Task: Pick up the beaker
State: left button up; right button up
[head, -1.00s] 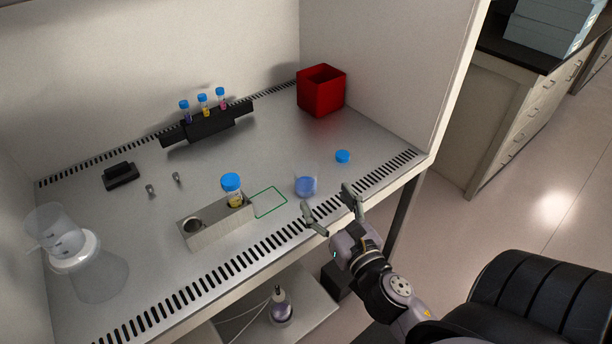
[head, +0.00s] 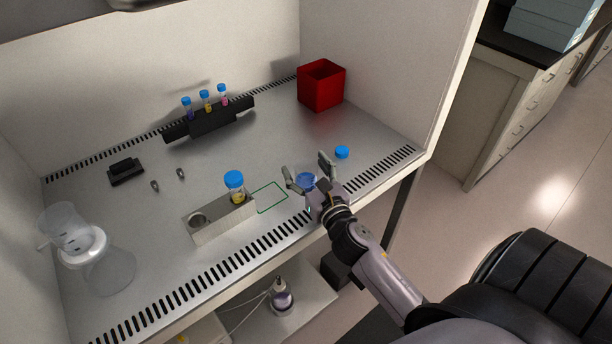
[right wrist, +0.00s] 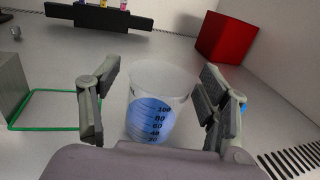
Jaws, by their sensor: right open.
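The beaker (right wrist: 158,105) is clear with graduation marks and holds blue liquid. It stands upright on the cabinet's work surface. In the head view the beaker (head: 306,181) is partly hidden by my right gripper (head: 308,170). In the right wrist view my right gripper (right wrist: 160,103) is open, with one finger on each side of the beaker. A gap shows on the left side; on the right the finger is close, and I cannot tell whether it touches. My left gripper is not in view.
A metal block (head: 215,219) holds a blue-capped tube (head: 235,184) left of a green outline (head: 268,197). A blue cap (head: 342,152) lies right of the beaker. A red bin (head: 321,86) and a black tube rack (head: 209,123) stand behind. Large glassware (head: 108,271) stands far left.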

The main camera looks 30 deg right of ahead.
jog(key=shift+s, duration=0.1)
jog(key=shift+c, duration=0.4)
jog(key=c, duration=1.2)
